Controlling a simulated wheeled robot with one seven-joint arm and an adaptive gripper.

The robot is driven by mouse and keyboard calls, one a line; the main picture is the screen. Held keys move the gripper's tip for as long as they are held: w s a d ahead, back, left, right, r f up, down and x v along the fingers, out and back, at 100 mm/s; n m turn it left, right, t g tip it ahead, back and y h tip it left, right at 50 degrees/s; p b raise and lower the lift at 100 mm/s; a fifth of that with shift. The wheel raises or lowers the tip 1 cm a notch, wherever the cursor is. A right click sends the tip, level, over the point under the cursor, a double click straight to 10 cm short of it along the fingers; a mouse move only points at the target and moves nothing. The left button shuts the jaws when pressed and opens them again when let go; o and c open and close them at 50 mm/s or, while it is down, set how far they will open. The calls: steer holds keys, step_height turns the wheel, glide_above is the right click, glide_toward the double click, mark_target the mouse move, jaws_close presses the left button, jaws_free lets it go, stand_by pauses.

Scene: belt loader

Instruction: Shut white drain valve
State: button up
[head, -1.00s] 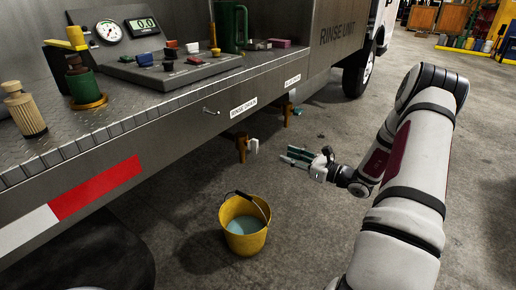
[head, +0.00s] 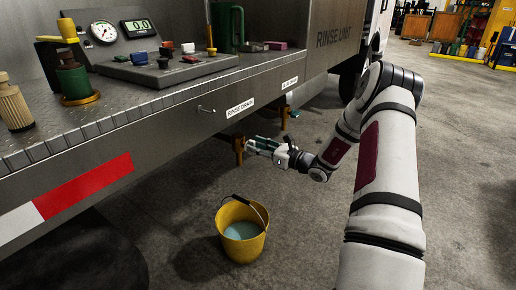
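The brass drain tap (head: 239,149) under the truck bed's edge hangs below the "RINSE DRAIN" label (head: 240,107). Its white handle is mostly hidden by my gripper's fingertips, with only a pale patch showing there. I cannot tell whether the fingers touch the handle. A yellow bucket (head: 241,246) with bluish liquid stands on the floor below the tap.
A second brass tap (head: 284,117) with a teal handle hangs farther back under its own label. The steel truck bed (head: 190,110) overhangs the taps and carries a gauge, a display and a switch panel (head: 170,68).

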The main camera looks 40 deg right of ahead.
jaws_close()
steer(key=shift+p, duration=0.3)
steer(key=m+p, duration=0.3)
steer(key=m, duration=0.3)
steer(key=d+f+m+p, duration=0.1)
steer(key=m+p, duration=0.3)
steer(key=m, duration=0.2)
steer(key=m+p, duration=0.4)
steer(key=m, duration=0.2)
steer(key=shift+w+d+f, duration=0.15)
steer(key=shift+d+f, duration=0.05)
steer(key=shift+f, duration=0.15)
stand_by(0.3)
